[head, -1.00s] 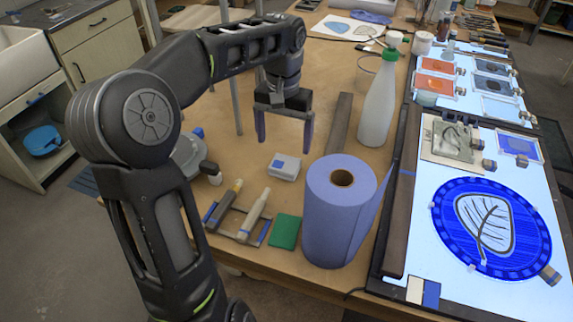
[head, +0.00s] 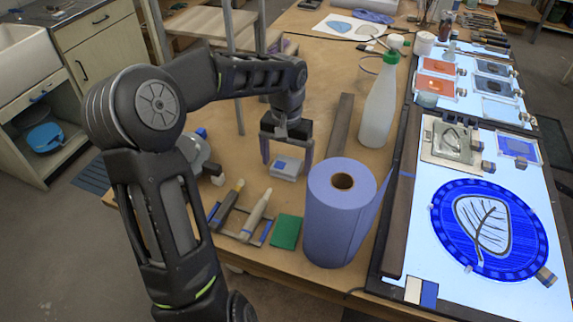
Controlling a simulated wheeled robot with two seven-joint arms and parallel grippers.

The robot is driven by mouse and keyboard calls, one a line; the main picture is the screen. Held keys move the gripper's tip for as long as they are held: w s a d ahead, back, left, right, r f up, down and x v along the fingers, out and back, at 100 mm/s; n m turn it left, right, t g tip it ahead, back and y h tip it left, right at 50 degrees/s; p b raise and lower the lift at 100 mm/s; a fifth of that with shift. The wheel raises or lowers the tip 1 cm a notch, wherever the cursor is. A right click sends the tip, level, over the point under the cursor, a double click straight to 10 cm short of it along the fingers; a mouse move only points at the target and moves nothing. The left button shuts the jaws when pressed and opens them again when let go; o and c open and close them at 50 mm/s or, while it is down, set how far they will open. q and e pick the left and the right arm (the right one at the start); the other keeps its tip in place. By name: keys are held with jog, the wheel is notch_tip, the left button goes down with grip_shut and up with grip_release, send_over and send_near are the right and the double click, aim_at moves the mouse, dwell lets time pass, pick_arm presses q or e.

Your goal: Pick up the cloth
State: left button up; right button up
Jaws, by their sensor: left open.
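The cloth appears to be the small pale folded pad (head: 284,172) with a blue patch on top, lying on the brown workbench. My left gripper (head: 287,164) points down over it. Its fingers are apart, one on each side of the pad's far part. I cannot tell whether they touch it. The pad rests on the bench. My right gripper is not in view.
A blue paper roll (head: 338,222) stands close to the right of the pad. A green pad (head: 286,232) and a small rack of tools (head: 243,217) lie nearer. A white bottle (head: 379,108) stands behind. A lit panel (head: 405,262) is at right.

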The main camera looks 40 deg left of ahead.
aim_at(287, 164)
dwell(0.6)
pick_arm(q)
jog(key=c, duration=1.5)
jog(key=shift+o, duration=0.2)
notch_tip(287, 164, up, 10)
jog(key=shift+b, duration=0.45)
jog(key=o, duration=0.8)
jog(key=c, duration=0.6)
